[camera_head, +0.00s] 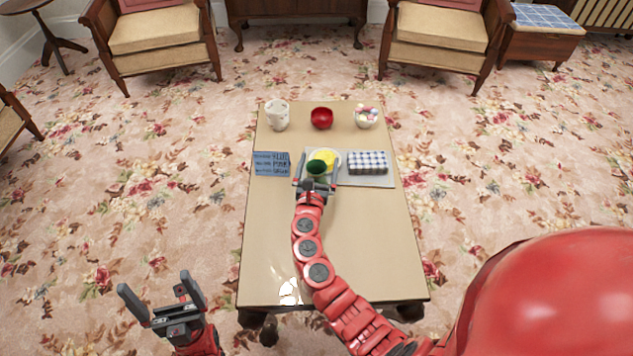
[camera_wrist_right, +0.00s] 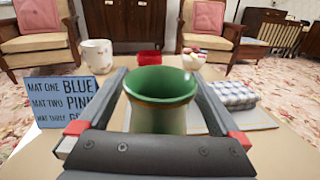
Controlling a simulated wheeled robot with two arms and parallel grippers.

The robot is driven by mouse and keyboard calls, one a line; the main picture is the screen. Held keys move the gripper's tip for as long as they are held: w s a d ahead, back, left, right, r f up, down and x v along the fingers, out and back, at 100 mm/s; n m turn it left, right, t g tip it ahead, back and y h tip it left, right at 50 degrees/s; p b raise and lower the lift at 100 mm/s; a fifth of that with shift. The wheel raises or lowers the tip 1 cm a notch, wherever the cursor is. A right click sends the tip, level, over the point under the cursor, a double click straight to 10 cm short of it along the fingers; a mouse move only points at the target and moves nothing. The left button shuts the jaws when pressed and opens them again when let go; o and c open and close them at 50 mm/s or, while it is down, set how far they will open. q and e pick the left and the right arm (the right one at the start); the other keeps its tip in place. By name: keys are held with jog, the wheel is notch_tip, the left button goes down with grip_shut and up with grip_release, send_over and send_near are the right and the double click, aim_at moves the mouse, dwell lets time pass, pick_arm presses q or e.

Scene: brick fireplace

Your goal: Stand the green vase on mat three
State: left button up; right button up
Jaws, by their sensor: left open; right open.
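The green vase (camera_head: 316,168) stands mid-table, its open mouth facing up. My right gripper (camera_head: 315,184) is open with its fingers on either side of the vase. In the right wrist view the vase (camera_wrist_right: 160,84) fills the space between the fingers; I cannot tell whether they touch it. A blue sign (camera_head: 272,164) lists mat one as blue and mat two as pink. The mat three line starts with G in the wrist view (camera_wrist_right: 60,100), the rest hidden by the finger. I cannot make out any coloured mat. My left gripper (camera_head: 163,303) is open and empty, left of the table.
A white mug (camera_head: 278,116), red bowl (camera_head: 322,118) and filled bowl (camera_head: 366,119) line the far edge. The near table (camera_head: 265,235) is clear beside my arm.

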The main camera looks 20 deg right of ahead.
jog(key=c, duration=1.5)
jog(key=shift+r, duration=0.15)
